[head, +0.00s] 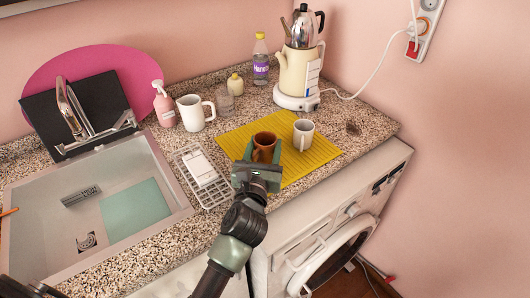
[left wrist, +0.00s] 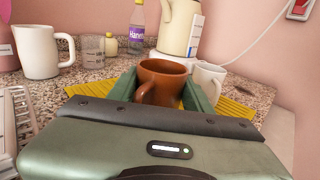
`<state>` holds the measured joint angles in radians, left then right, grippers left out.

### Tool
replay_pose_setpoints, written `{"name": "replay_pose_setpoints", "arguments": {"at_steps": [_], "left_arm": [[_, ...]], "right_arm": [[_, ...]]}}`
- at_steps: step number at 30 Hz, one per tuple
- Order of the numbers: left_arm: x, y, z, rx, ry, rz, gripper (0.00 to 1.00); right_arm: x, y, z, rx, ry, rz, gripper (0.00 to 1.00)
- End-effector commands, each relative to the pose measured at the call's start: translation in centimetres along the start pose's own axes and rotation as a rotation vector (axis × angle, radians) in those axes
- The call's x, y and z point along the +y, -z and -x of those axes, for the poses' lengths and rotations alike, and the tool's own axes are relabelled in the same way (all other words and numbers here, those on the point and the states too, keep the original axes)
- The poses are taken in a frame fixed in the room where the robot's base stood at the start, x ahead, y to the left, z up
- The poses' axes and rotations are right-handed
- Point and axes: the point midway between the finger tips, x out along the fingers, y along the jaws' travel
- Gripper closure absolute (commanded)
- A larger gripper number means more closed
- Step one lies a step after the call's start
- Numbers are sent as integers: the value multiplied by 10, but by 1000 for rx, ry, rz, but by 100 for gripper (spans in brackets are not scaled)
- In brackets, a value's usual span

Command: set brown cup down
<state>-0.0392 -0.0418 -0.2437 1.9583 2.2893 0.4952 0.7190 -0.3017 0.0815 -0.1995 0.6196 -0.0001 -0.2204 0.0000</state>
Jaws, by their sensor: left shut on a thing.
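The brown cup (head: 265,146) is upright over the yellow mat (head: 318,157), between the fingers of my left gripper (head: 262,158). The gripper is shut on the cup. In the left wrist view the brown cup (left wrist: 162,80) shows between the two green fingers, its handle toward the wrist. I cannot tell whether the cup's base touches the mat. A small white cup (head: 303,133) stands on the mat just right of the brown cup; it also shows in the left wrist view (left wrist: 209,80). My right gripper is not in view.
A cream kettle (head: 298,72) stands behind the mat, its cord running right. A purple-labelled bottle (head: 261,62), a glass (head: 224,102) and a large white mug (head: 192,113) stand at the back. A wire rack (head: 205,190) and the sink (head: 40,196) lie left.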

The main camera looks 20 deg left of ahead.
Motion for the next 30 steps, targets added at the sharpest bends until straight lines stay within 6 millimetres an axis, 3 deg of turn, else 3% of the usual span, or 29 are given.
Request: {"name": "replay_pose_setpoints", "arguments": {"at_steps": [3,15,16,18,30], "left_arm": [[-1,13,0,-1,1,2,97],[-1,18,0,-1,1,0,97],[-1,18,0,0,1,0,48],[-1,17,0,0,1,1,29],[0,12,1,0,1,1,29]], "right_arm": [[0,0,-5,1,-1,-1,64],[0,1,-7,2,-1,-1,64],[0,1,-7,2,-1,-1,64],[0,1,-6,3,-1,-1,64],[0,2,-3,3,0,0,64]]}}
